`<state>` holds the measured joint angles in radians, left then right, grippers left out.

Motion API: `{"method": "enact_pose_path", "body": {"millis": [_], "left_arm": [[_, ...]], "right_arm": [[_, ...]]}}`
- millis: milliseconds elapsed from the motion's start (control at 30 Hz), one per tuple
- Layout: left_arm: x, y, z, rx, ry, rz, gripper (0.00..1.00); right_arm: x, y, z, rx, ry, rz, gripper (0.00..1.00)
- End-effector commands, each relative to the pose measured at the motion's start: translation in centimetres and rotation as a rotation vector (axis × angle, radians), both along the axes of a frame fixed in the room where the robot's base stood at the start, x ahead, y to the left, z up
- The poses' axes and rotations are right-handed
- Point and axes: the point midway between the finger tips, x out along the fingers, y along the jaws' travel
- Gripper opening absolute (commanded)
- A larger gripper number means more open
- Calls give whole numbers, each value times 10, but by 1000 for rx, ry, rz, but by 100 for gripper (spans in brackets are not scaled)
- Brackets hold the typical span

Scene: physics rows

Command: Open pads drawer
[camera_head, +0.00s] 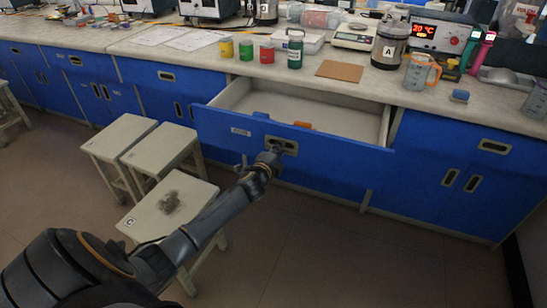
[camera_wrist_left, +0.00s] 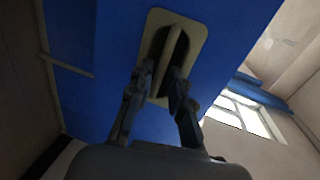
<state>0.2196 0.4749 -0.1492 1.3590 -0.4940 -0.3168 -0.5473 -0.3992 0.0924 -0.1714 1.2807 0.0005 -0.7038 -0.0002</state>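The blue-fronted drawer (camera_head: 340,147) stands pulled out under the bench, with its pale interior in view. An orange item (camera_head: 302,125) shows inside, just behind the front panel; I cannot tell what it is. A small label sits on the front, but I cannot read it. My left gripper (camera_head: 276,153) is at the drawer's recessed handle (camera_head: 288,146). In the left wrist view, the fingers (camera_wrist_left: 160,88) reach into the beige handle recess (camera_wrist_left: 188,28), one on each side of the handle bar (camera_wrist_left: 172,50), and appear closed on it. My right gripper is not in view.
Stools (camera_head: 118,134) stand left of the drawer, one (camera_head: 150,222) beside my left arm. The bench top holds jars, a brown board (camera_head: 340,70), a kettle-like vessel (camera_head: 389,45) and a measuring jug (camera_head: 417,73). The floor (camera_head: 340,250) right of my arm is clear.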

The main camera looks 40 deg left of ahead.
Motion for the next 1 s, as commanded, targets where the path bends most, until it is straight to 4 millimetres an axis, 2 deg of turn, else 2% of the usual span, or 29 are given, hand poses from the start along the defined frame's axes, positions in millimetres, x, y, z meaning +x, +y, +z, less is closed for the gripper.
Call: {"method": "enact_pose_path", "body": {"millis": [400, 533, 700, 1000], "left_arm": [[-75, -18, 14, -1, 3, -2, 20], [-94, -23, 19, -1, 2, -2, 20], [-107, -26, 22, 0, 1, -1, 20], [-108, -26, 23, 0, 1, 0, 20]], "right_arm": [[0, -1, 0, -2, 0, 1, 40], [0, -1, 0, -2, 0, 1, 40], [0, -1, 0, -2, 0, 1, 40], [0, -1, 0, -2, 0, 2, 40]]}}
